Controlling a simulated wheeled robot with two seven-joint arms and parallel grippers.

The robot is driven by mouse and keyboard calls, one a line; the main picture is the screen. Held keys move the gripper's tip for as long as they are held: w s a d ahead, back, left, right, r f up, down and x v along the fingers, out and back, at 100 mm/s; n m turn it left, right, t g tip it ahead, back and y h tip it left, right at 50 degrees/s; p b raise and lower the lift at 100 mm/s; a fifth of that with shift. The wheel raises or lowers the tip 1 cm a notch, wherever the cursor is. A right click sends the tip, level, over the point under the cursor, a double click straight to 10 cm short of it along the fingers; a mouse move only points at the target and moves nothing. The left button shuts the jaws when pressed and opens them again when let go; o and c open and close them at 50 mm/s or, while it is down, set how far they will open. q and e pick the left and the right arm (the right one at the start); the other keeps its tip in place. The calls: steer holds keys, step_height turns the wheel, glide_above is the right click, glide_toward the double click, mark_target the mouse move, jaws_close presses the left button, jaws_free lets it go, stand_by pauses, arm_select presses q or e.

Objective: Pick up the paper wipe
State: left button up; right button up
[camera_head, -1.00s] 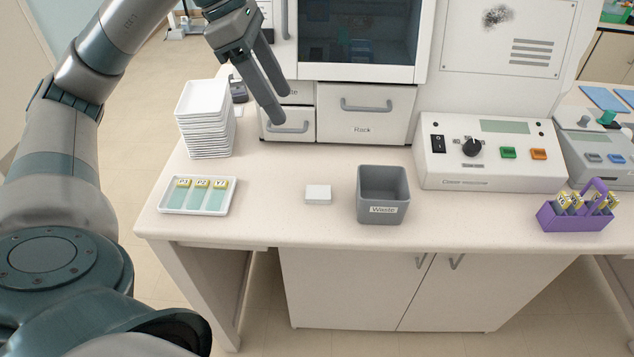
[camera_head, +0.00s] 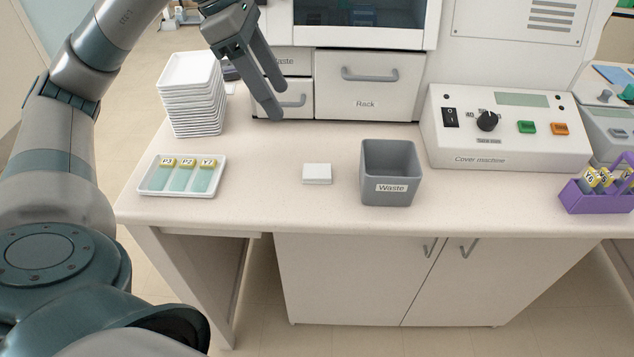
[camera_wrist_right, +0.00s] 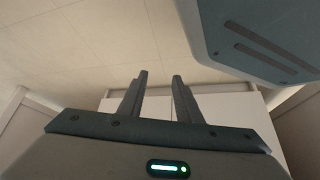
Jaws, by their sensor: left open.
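The paper wipe (camera_head: 317,174) appears as a small, flat white block lying on the bench between the slide tray and the grey bin. My left gripper (camera_head: 279,102) is open and empty, in the air above the bench. In the head view it shows above and to the left of the wipe, clear of it, in front of the drawers. My right gripper (camera_wrist_right: 160,76) shows only in the right wrist view. Its two fingers stand apart with nothing between them.
A grey Waste bin (camera_head: 391,196) stands just right of the wipe. A white tray (camera_head: 147,187) of labelled slides and a stack of white trays (camera_head: 192,100) are at left. A cover machine (camera_head: 505,160) and purple slide rack (camera_head: 599,203) are at right. Bench around the wipe is clear.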

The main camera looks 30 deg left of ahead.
arm_select(q)
steer(key=shift+f, duration=0.55)
arm_select(e)
steer(key=shift+w+a+r+t, duration=0.15)
steer(key=shift+w+a+r, duration=0.1)
steer(key=shift+w, duration=0.35)
steer(key=shift+w+a+r+t, duration=0.15)
steer(key=shift+w+a+r, duration=0.05)
steer(key=shift+w, duration=0.4)
arm_select(q)
steer(key=shift+f, duration=0.1)
steer(key=p, duration=0.1)
glide_above(304, 172)
steer(key=f, duration=1)
steer(key=shift+s+a, duration=0.15)
steer(key=shift+a, duration=0.05)
steer(key=shift+d+f, duration=0.2)
steer(key=shift+f, duration=0.35)
arm_select(e)
steer(key=shift+s+a+r+t, duration=0.3)
steer(key=shift+a+r, duration=0.05)
arm_select(q)
steer(key=shift+w+f, duration=0.1)
steer(key=shift+w, duration=0.1)
